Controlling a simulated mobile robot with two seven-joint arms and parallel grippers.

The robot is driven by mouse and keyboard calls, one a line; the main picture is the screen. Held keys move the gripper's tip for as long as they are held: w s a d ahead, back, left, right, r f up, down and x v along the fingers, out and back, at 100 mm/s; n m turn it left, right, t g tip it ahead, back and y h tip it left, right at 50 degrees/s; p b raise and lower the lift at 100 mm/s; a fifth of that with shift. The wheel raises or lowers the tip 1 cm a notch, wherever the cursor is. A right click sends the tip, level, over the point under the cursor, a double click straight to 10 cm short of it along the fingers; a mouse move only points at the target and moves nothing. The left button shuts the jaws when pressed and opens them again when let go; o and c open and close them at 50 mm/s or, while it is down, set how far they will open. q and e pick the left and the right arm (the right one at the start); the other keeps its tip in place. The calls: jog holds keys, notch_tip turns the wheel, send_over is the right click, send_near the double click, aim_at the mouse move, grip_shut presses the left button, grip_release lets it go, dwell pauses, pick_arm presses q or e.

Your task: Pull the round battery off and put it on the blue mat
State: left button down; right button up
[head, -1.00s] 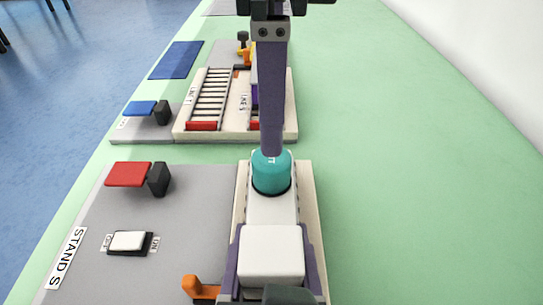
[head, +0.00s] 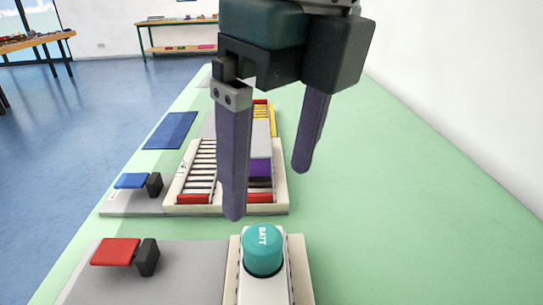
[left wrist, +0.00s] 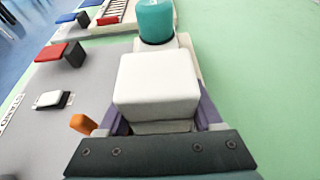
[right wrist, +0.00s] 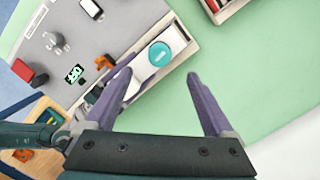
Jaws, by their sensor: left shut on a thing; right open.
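The round teal battery (head: 263,250), marked BATT, stands upright on a pale carriage at the bottom of the head view. It also shows in the left wrist view (left wrist: 156,20) and the right wrist view (right wrist: 160,54). My right gripper (head: 268,192) is open and empty near the battery; in the right wrist view its fingers (right wrist: 160,74) point toward either side of it, with no visible grip. My left gripper (left wrist: 158,112) is shut on the white block (left wrist: 155,85) behind the battery. The blue mat (head: 171,130) lies flat and bare at the far left edge of the green table.
A second stand with a striped track (head: 201,165) and a blue paddle (head: 131,180) lies beyond the battery. A red paddle (head: 115,251) stands left of the battery. An orange lever (left wrist: 83,123) is beside the white block. Green table on the right is clear.

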aim_at(262, 236)
jog(key=f, duration=0.7)
jog(key=w+a+f, duration=0.1)
jog(key=f, duration=0.2)
jog(key=shift+f, duration=0.15)
grip_shut()
dwell(0.4)
jog(key=shift+r, duration=0.25)
dwell(0.6)
jog(key=shift+r, duration=0.9)
jog(key=shift+r, duration=2)
pick_arm(q)
grip_release()
